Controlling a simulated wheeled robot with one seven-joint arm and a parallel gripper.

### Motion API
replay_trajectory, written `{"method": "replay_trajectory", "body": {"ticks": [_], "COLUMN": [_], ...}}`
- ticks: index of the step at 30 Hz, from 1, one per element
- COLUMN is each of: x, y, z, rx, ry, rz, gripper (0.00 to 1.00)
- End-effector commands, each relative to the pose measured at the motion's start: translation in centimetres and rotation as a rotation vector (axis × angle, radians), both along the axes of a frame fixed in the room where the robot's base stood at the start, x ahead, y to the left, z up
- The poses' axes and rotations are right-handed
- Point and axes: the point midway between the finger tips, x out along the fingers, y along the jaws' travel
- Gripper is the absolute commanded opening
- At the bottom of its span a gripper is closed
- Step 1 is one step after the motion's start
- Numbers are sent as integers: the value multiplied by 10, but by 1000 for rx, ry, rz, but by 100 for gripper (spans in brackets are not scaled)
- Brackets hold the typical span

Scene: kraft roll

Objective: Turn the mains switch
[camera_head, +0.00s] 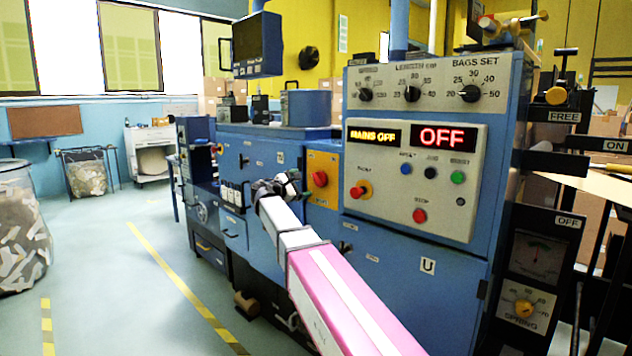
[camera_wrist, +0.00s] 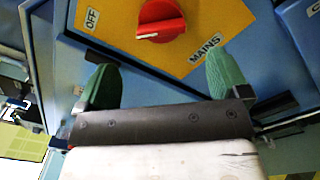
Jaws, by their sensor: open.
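The mains switch is a red rotary knob (camera_head: 320,178) on a yellow plate (camera_head: 322,198) on the blue machine's front. In the wrist view the knob (camera_wrist: 162,18) is cut off by the top edge, with a small white mark on its rim. The plate (camera_wrist: 205,52) bears the labels OFF and MAINS. My gripper (camera_head: 280,186) is just left of the plate in the head view. In the wrist view my gripper (camera_wrist: 163,80) is open and empty, its two green fingers spread wide, below the knob and apart from it. The display (camera_head: 372,136) reads MAINS OFF.
The control panel (camera_head: 415,180) right of the plate has a red and yellow knob (camera_head: 361,190) and several buttons. A monitor (camera_head: 257,45) hangs above the machine. A clear bin (camera_head: 20,225) of scraps stands at left. The floor (camera_head: 110,285) between is free.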

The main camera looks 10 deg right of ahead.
Motion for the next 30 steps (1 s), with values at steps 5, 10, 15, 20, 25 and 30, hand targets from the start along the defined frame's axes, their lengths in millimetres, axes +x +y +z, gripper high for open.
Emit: {"method": "replay_trajectory", "body": {"ticks": [5, 10, 15, 20, 25, 30], "x": [20, 37, 50, 55, 55, 55], "y": [-26, -50, -67, -75, -77, -77], "z": [0, -1, -1, -1, -1, -1], "rx": [2, 3, 3, 3, 4, 4], "ry": [0, 0, 0, 0, -1, -1], "rz": [-3, -2, -1, -1, -1, -1], "gripper": [94, 94, 94, 94, 94, 84]}}
